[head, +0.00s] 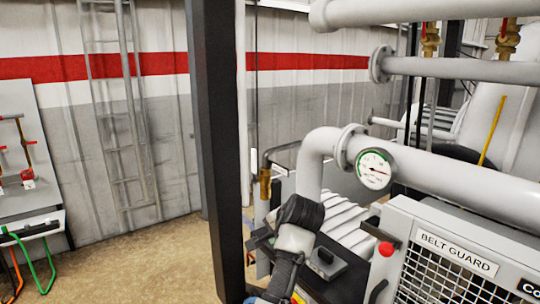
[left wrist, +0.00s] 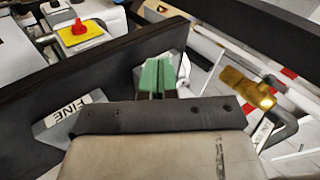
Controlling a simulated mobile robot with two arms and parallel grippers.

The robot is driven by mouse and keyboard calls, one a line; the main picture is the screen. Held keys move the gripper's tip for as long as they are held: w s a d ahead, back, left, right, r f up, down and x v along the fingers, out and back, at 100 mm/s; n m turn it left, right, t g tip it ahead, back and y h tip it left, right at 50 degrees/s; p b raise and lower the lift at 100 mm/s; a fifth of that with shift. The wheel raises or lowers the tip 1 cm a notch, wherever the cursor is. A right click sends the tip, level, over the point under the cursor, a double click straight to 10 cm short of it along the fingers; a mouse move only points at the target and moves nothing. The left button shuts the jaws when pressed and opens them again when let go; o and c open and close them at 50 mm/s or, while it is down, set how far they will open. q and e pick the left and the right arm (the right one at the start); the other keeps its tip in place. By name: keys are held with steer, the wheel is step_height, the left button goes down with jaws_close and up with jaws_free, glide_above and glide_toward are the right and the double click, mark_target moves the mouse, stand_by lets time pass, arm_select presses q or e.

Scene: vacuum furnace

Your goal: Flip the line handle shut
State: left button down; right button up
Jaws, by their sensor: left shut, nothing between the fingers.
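My left gripper shows in the left wrist view with its green fingertips (left wrist: 158,76) together and nothing between them. In the head view its dark wrist end (head: 300,212) stands in front of the machine, and the fingers are hidden. A brass valve body (left wrist: 248,88) sits to the right of the fingertips, apart from them, by a bent grey pipe. A brass fitting (head: 265,184) on a thin grey pipe shows in the head view. No handle is clearly marked as the line handle; a plate reading FINE (left wrist: 68,115) is left of the fingers. My right gripper is not in view.
A dark post (head: 215,140) stands left of my arm. A large pipe with a gauge (head: 373,169) and a belt guard (head: 455,250) are at the right. A red knob on yellow (left wrist: 80,32) is at the wrist view's upper left. Open floor (head: 150,260) lies left.

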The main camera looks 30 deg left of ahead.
arm_select(q)
steer(key=w+r, duration=0.2)
steer(key=r, duration=0.9)
steer(key=w+r+m+y, duration=0.1)
steer(key=w+r, duration=0.1)
steer(key=r, duration=0.9)
steer(key=shift+d+r+g+y, duration=0.3)
steer(key=shift+r, duration=0.1)
steer(key=shift+w, duration=0.15)
steer(key=p, duration=0.5)
glide_toward(256, 164)
step_height(256, 164, down, 4)
steer(key=a, duration=0.1)
steer(key=w+a+p, duration=0.1)
steer(key=a+p, duration=0.1)
steer(key=shift+w+a, duration=0.3)
steer(key=shift+a, duration=0.1)
steer(key=shift+w+a+f, duration=0.15)
steer(key=shift+a, duration=0.25)
